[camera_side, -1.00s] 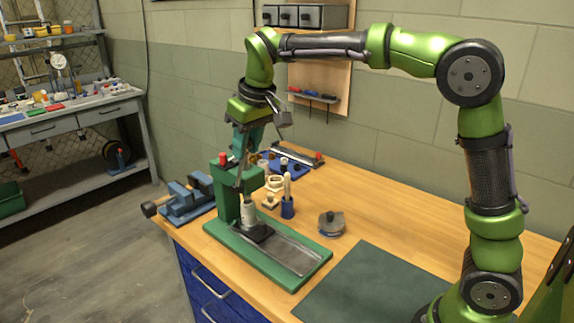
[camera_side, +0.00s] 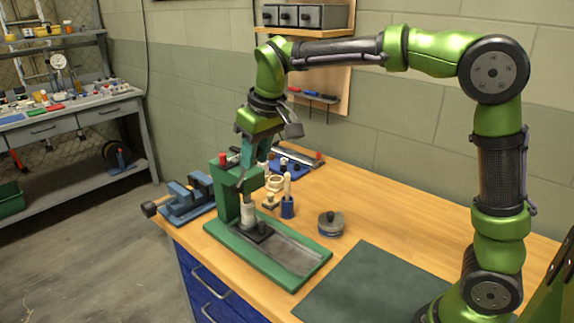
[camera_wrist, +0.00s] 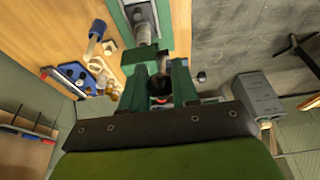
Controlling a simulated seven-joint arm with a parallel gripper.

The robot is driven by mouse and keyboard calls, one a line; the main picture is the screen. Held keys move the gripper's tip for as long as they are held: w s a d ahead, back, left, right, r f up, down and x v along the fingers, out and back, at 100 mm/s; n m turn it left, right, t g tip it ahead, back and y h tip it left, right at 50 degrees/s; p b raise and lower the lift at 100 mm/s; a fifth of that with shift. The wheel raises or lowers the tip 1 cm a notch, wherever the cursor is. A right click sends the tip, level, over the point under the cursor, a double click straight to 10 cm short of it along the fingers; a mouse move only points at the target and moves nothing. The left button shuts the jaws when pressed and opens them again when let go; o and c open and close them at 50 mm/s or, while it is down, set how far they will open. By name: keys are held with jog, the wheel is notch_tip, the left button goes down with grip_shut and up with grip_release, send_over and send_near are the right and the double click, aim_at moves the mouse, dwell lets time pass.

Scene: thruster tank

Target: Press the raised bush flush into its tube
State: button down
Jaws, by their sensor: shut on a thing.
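The green press (camera_side: 228,192) stands on its green base on the bench. My gripper (camera_side: 246,170) is beside its head, with the jaws pointing down. In the wrist view my gripper (camera_wrist: 161,80) is shut on a dark, slim part that looks like the press lever; the hold is partly hidden by the jaws. A pale grey cylinder (camera_side: 248,212) stands upright under the press head, above a dark block (camera_side: 260,231); the cylinder also shows in the wrist view (camera_wrist: 145,32). I cannot tell the bush from the tube or ram, nor how far it stands up.
A blue vise (camera_side: 186,201) is left of the press. A round grey part (camera_side: 331,224) lies to the right. A dark mat (camera_side: 370,290) leaves free room in front.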

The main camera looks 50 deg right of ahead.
jog(key=shift+s+f, duration=0.2)
jog(key=shift+s+f, duration=0.35)
jog(key=shift+s, duration=0.3)
dwell(0.3)
jog(key=shift+s+f, duration=0.6)
jog(key=shift+s, duration=0.1)
jog(key=shift+s+f, duration=0.55)
jog(key=shift+f, duration=0.25)
